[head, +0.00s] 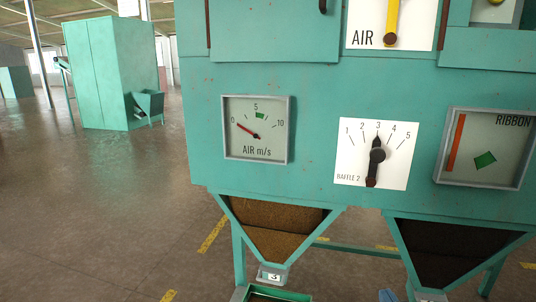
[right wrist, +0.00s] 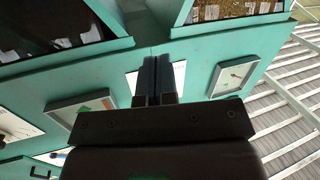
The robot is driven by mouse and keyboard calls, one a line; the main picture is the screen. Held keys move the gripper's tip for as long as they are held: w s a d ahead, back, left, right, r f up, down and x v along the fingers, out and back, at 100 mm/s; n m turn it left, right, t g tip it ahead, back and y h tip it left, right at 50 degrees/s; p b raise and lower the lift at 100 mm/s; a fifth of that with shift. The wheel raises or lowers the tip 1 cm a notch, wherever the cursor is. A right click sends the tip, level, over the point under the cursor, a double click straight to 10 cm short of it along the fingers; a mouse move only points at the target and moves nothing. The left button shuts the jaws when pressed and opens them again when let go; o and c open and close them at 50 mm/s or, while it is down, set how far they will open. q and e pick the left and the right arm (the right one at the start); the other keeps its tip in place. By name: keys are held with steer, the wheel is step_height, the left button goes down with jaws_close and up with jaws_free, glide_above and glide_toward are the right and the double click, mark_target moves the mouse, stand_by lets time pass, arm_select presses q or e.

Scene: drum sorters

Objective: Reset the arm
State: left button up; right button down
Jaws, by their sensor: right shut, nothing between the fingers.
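My right gripper (right wrist: 158,78) shows in the right wrist view, its two dark blue fingers shut together with nothing between them. Behind the fingers is a white card on the teal machine front, and the fingers hide part of it. I cannot tell the gap between the fingertips and the machine. In the head view a small blue shape at the bottom edge may be part of this gripper, but too little shows to tell. My left gripper is in neither view.
The teal drum sorter (head: 320,90) fills the head view's right side. It bears an air gauge (head: 256,148) with its needle near 0, a baffle 2 dial (head: 377,155) pointing at 3, and a ribbon gauge (head: 484,135). Hoppers hang below. Open floor (head: 90,190) lies left.

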steer(key=s+d+f+m+g, duration=0.1)
steer(key=s+f+g, duration=0.4)
steer(key=s+f, duration=1.3)
steer(key=shift+s+d+f+h, duration=0.2)
steer(key=shift+s+h, duration=0.2)
steer(key=shift+s, duration=0.75)
